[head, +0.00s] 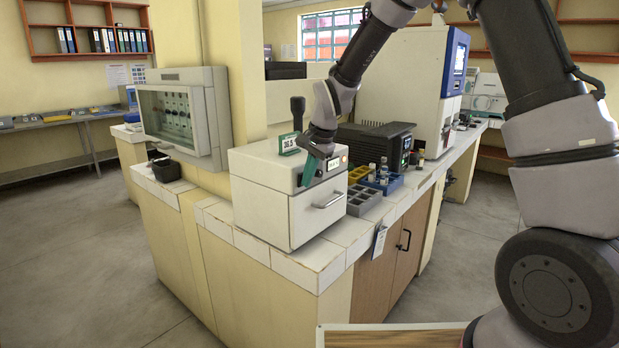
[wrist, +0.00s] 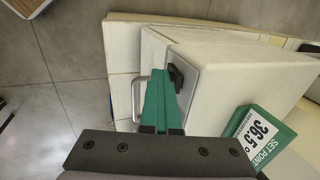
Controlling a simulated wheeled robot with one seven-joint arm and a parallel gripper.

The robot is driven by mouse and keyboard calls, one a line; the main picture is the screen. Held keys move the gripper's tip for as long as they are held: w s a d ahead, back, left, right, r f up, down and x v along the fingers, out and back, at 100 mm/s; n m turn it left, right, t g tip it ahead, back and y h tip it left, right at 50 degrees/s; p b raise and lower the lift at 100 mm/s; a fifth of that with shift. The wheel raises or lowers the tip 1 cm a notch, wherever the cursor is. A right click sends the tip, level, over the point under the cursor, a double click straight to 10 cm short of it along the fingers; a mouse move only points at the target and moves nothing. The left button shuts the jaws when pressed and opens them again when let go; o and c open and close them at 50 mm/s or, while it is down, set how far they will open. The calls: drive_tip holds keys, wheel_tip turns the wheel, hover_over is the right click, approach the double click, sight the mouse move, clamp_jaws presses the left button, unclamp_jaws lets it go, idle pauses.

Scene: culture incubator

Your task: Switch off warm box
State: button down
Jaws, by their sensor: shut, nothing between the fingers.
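The warm box (head: 262,205) is a white box on the tiled counter, with a metal handle (head: 327,201) on its front. A green set-point sign reading 36.5 (head: 289,144) stands on its top; it also shows in the wrist view (wrist: 258,135). My gripper (head: 309,172) is at the upper front edge of the box, its green fingers (wrist: 160,78) shut together and empty. A small black switch (wrist: 176,76) on the box front is right beside the fingertips in the wrist view. I cannot tell whether they touch it. A small orange light (head: 344,158) is on the front.
Grey and yellow racks (head: 362,199) and a blue rack with vials (head: 382,181) stand right of the box. A black device (head: 375,142) is behind them. A wall cabinet (head: 180,115) is at left. The floor in front of the counter is clear.

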drive_tip(key=shift+r, duration=0.2)
drive_tip(key=shift+r, duration=0.7)
